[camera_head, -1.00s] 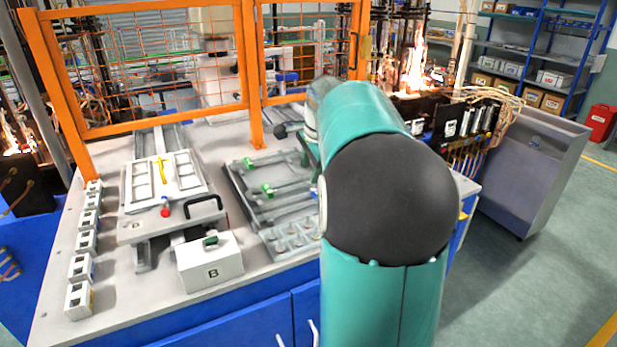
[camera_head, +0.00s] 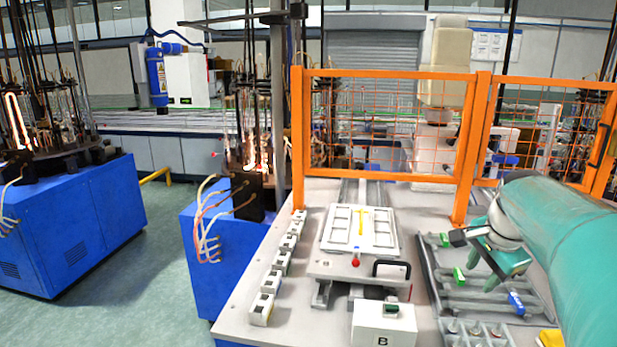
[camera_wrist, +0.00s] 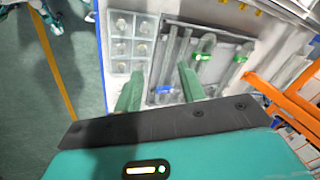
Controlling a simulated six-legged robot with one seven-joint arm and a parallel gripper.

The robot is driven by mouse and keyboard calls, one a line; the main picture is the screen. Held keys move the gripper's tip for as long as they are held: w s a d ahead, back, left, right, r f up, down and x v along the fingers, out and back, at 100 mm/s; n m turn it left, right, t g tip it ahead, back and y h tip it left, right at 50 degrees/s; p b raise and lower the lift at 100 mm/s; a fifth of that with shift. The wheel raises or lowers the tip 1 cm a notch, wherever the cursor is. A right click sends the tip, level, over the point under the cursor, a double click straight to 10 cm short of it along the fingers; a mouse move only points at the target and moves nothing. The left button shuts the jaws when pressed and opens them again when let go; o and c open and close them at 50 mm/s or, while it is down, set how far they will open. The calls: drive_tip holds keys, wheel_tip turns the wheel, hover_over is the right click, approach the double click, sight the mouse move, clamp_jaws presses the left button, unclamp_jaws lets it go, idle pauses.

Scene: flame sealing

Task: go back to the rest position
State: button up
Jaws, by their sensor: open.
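My gripper (camera_wrist: 160,90) is open in the wrist view, its two green fingers apart with nothing between them. It hangs over the worktable, above the tool tray (camera_wrist: 178,50) with its green clips and rods. In the head view my teal arm comes in from the right, and my gripper (camera_head: 508,262) is partly seen over the same tray (camera_head: 447,292). A blue-ended item (camera_head: 516,303) lies on the tray below it; it also shows in the wrist view (camera_wrist: 163,89) between the fingers' lines, apparently farther down.
An orange mesh fence (camera_head: 390,125) stands along the table's back. A white fixture (camera_head: 358,250) with a yellow strip, a box marked B (camera_head: 384,325) and a row of small white blocks (camera_head: 262,308) are on the table. Blue machines (camera_head: 75,225) stand left, with clear floor between.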

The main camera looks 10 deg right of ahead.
drive_tip(key=s+a+f+n+t, duration=0.1)
drive_tip(key=s+a+f+n, duration=0.2)
drive_tip(key=s+a+n, duration=0.5)
drive_tip(key=s+a+f+n+y, duration=0.1)
drive_tip(key=s+a+f+n, duration=0.2)
drive_tip(key=s+a+n, duration=0.5)
drive_tip(key=a, duration=0.7)
drive_tip(key=shift+s+a+t, duration=0.35)
drive_tip(key=shift+a+t, duration=0.05)
